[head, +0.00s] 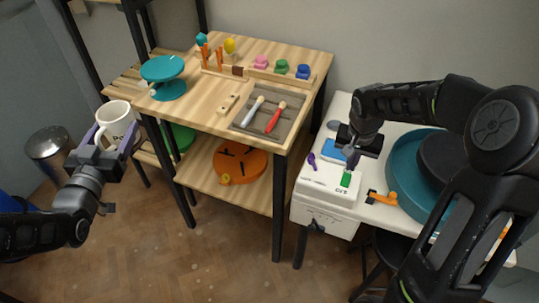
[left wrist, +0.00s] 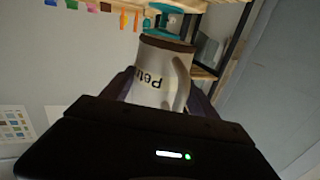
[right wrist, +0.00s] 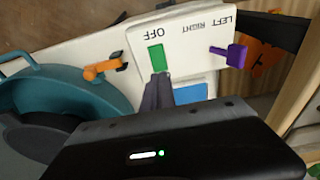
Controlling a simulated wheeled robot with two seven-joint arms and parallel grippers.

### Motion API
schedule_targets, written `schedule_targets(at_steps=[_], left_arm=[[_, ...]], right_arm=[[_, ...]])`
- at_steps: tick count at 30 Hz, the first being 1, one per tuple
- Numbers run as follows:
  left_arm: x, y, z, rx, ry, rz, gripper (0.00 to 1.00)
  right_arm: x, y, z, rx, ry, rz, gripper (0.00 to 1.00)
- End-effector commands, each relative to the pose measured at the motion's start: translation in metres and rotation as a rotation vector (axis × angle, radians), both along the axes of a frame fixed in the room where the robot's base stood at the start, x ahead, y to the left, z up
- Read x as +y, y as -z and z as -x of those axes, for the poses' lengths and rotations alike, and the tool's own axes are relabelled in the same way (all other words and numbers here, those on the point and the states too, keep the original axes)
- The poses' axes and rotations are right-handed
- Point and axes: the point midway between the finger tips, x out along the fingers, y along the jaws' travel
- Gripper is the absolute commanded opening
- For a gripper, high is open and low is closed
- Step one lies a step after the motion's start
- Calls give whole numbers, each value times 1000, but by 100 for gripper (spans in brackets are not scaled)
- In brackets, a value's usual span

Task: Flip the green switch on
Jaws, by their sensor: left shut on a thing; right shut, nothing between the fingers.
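The green switch (head: 346,179) is on the white control box (head: 318,188) at the front of the potter's wheel. The right wrist view shows the green switch (right wrist: 157,58) as a green rectangle beside the printed word OFF. My right gripper (head: 351,163) is shut and empty, pointing down at the box. In the right wrist view its fingertips (right wrist: 160,77) are at the switch's near edge; whether they touch cannot be told. My left gripper (head: 116,138) is shut on a white mug (head: 115,118) with dark lettering, held left of the wooden table; the left wrist view also shows the mug (left wrist: 160,75).
A purple lever (right wrist: 232,57) stands on the same box near LEFT and RIGHT. An orange lever (head: 380,198) and the teal basin (head: 401,174) lie to the right. A blue item (head: 333,150) lies behind the box. The wooden table (head: 205,112) carries tools and a teal stand.

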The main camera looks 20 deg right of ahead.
Motion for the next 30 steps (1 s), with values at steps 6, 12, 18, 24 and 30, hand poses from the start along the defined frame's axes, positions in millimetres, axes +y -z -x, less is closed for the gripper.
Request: schedule_targets(at_steps=[6,12,18,24,30], left_arm=[[0,-4,0,-3,0,0,14],[0,-4,0,-3,0,0,14],[0,-5,0,-3,0,0,14],[0,-19,0,-3,0,0,14],[0,-14,0,-2,0,0,14]], right_arm=[[-2,23,-3,2,0,-1,0],[-2,26,-4,-1,-1,0,0],[-2,26,-3,0,-1,0,0],[-5,28,-6,52,3,-35,0],[-5,31,-5,50,0,-35,0]])
